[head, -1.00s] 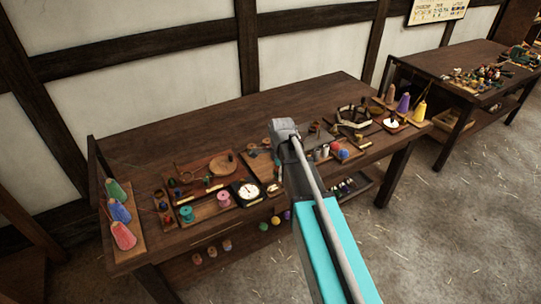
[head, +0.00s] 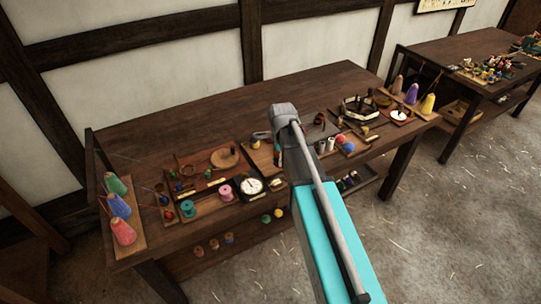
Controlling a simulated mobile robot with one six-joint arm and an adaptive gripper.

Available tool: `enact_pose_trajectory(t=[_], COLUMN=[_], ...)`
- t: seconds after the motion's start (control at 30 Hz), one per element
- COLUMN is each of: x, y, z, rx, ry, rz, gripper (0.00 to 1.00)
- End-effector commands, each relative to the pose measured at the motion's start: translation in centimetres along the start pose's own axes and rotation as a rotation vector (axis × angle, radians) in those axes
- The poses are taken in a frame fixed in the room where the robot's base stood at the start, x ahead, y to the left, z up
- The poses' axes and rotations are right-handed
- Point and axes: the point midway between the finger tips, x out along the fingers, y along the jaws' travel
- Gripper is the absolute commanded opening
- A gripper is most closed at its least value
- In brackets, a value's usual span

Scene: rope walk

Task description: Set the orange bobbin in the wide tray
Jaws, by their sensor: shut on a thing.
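My arm's grey end joint shows over the middle of the near workbench (head: 310,88) in the head view. My gripper itself is hidden behind the arm, so its fingers and anything in them do not show. I cannot pick out the orange bobbin for certain. A wooden tray (head: 178,217) at the bench's left front holds a green spool (head: 187,208) and a pink spool (head: 226,194). Another brown tray (head: 262,158) lies partly behind my arm. I cannot tell which is the wide tray.
Coloured cones stand on a board (head: 133,244) at the left end and on another at the right. A round white dial (head: 252,186) sits near the front edge. Small bobbins (head: 214,244) stand on the lower shelf. The bench's back half is clear.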

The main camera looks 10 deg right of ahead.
Motion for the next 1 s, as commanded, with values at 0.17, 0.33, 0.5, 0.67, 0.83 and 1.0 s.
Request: enact_pose_trajectory(t=[0.17, 0.33, 0.5, 0.67, 0.83, 1.0], x=[0.0, 0.0, 0.1, 1.1, 2.6, 3.4], y=[0.0, 0.0, 0.0, 0.1, 0.3, 0.4], z=[0.1, 0.1, 0.1, 0.4, 1.2, 1.8], rx=[-0.001, -0.001, -0.002, -0.044, -0.136, -0.205], ry=[0.000, 0.000, 0.000, 0.000, 0.000, 0.000], rz=[0.000, 0.000, 0.000, 0.000, 0.001, 0.002], gripper=[0.10, 0.10, 0.10, 0.10, 0.10, 0.10])
